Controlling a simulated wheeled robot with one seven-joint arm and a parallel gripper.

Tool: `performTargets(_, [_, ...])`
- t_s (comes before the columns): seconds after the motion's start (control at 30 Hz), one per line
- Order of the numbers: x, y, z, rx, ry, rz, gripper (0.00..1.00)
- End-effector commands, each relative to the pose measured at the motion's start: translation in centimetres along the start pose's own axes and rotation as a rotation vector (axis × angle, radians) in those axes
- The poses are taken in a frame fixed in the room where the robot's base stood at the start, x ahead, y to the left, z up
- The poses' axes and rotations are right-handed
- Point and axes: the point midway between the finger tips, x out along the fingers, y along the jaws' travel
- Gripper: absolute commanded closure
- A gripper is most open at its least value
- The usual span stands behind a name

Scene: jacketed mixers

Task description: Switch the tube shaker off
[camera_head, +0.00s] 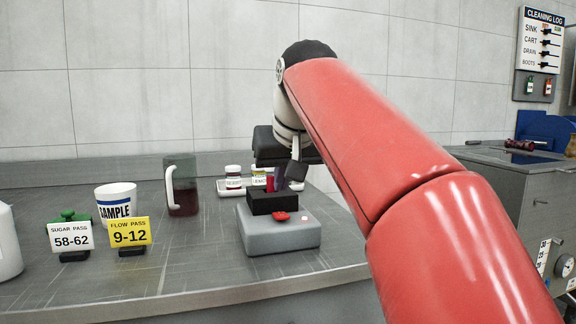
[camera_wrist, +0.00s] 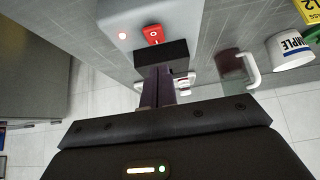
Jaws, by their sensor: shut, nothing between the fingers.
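The tube shaker (camera_head: 280,237) is a grey box on the steel bench with a black block (camera_head: 272,201) on top. A red switch (camera_head: 281,216) sits on its top face, with a small glowing light (camera_head: 304,218) beside it. My gripper (camera_head: 284,180) is shut and empty, just above and behind the black block. In the wrist view its fingers (camera_wrist: 158,80) point toward the block; whether they touch it I cannot tell.
Left of the shaker stand a brown-filled jug (camera_head: 182,190), a SAMPLE cup (camera_head: 116,203), a yellow sign (camera_head: 130,231) and a white sign (camera_head: 72,237). Small jars on a tray (camera_head: 232,187) are behind the shaker. The bench front is clear. My red arm covers the right side.

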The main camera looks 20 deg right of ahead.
Motion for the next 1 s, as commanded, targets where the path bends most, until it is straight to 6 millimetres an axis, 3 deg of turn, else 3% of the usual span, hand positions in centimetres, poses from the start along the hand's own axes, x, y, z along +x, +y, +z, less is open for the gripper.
performTargets(0.1, [1.6,0.0,1.6,0.0,0.0,0.0,1.0])
performTargets(0.27, [2.7,0.0,2.6,0.0,-0.001,0.0,1.0])
performTargets(0.73, [3.0,0.0,2.9,0.0,0.003,0.0,1.0])
performTargets(0.93, [3.9,0.0,4.0,0.0,0.074,0.0,1.0])
performTargets(1.0, [3.3,0.0,3.5,0.0,0.072,0.0,1.0])
